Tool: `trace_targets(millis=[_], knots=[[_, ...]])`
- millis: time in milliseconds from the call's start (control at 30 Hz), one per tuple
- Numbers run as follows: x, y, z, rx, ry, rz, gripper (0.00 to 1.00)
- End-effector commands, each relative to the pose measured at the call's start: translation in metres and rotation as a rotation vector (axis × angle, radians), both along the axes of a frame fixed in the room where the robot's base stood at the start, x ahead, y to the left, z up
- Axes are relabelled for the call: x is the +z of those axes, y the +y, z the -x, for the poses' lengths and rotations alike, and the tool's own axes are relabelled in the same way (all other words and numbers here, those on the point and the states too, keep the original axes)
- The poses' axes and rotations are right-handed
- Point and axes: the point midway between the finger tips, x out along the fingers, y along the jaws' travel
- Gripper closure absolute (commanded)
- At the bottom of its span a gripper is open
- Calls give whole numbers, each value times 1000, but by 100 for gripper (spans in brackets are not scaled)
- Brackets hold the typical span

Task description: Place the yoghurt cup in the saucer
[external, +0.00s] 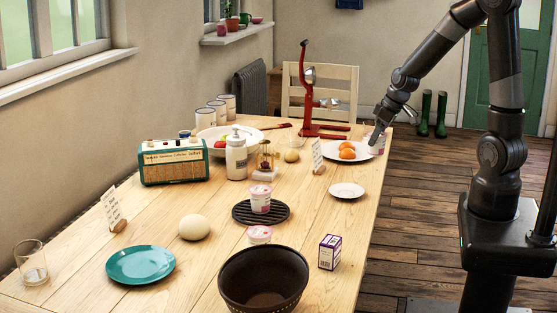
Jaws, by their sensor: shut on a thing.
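My gripper (376,133) is at the far right edge of the table, just right of the plate of oranges. It is shut on a small white and pink yoghurt cup (381,146), partly hidden by the fingers. I cannot tell whether the cup touches the table. The small white saucer (346,191) lies empty near the right edge, nearer the camera than my gripper. Another yoghurt cup (260,200) stands upright on a dark round trivet (240,213), and one more (259,235) stands behind the black bowl.
A white plate (329,154) with oranges and a card stand (318,157) are behind the saucer. A red press (308,95) stands farther back. A purple box (330,252) and black bowl (263,280) are in front. The table around the saucer is clear.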

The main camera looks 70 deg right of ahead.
Motion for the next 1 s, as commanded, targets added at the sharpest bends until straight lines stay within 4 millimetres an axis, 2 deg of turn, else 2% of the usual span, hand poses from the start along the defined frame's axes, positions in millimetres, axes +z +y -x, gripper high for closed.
trace_targets(millis=[300, 1000], knots=[[-29, 37, -32, 9, 3, -2, 66], [-67, 82, -76, 4, 1, -1, 66]])
